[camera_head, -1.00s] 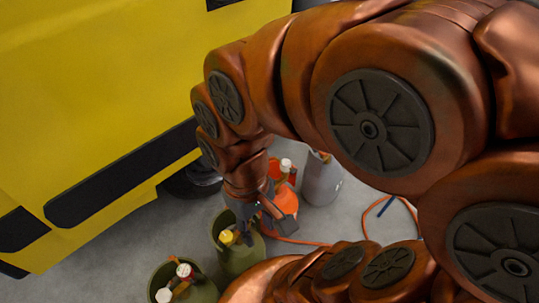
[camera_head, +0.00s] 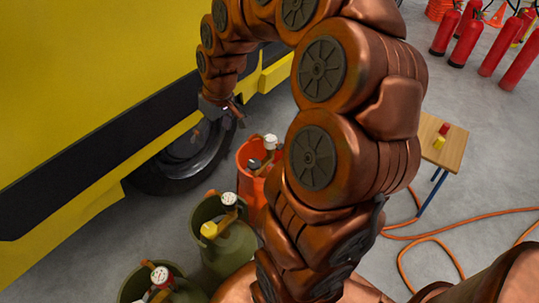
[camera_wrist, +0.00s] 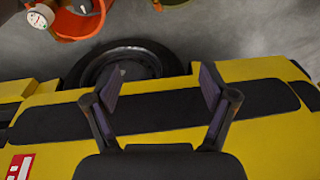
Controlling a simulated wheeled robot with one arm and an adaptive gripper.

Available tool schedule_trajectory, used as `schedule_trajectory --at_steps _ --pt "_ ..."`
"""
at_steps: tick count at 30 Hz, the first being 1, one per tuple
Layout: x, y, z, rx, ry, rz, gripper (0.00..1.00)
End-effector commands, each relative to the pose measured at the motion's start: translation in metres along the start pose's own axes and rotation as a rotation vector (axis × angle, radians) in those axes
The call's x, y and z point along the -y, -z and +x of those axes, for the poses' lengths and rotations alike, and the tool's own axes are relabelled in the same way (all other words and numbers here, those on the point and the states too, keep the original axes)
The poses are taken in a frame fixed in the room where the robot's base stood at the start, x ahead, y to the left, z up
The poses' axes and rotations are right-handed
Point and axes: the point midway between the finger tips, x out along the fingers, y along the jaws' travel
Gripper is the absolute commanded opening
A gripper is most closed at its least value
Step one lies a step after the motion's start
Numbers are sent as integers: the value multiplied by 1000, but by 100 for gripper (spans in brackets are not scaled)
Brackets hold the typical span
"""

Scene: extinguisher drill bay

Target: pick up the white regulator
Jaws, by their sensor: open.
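Several round white-faced gauges show in the head view. One (camera_head: 271,141) stands at the orange bucket (camera_head: 243,158). One (camera_head: 229,198) is at the middle green container (camera_head: 222,252), near a yellow part. A red-rimmed one (camera_head: 160,275) is at the nearest green container (camera_head: 128,290), with a whitish part beside it. I cannot tell which is the white regulator. A white gauge (camera_wrist: 37,19) also shows at the top left of the wrist view. My gripper (camera_wrist: 161,88) is open and empty, beside the yellow vehicle, above and apart from the containers; it shows in the head view (camera_head: 226,110).
The yellow vehicle (camera_head: 60,110) with a dark wheel (camera_head: 178,165) fills the left. A small wooden table (camera_head: 446,150) stands right, with an orange hose (camera_head: 430,235) on the floor. Red extinguishers (camera_head: 467,42) stand at the back right.

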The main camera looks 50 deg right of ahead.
Motion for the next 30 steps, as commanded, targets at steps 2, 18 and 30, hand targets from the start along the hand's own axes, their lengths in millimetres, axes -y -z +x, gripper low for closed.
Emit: schedule_trajectory --at_steps 2,18,30 --pt "-39 7 42 -38 -5 27 84" --pt "-275 -24 189 -196 -147 188 84" --pt "-297 -28 219 -201 -164 199 84"
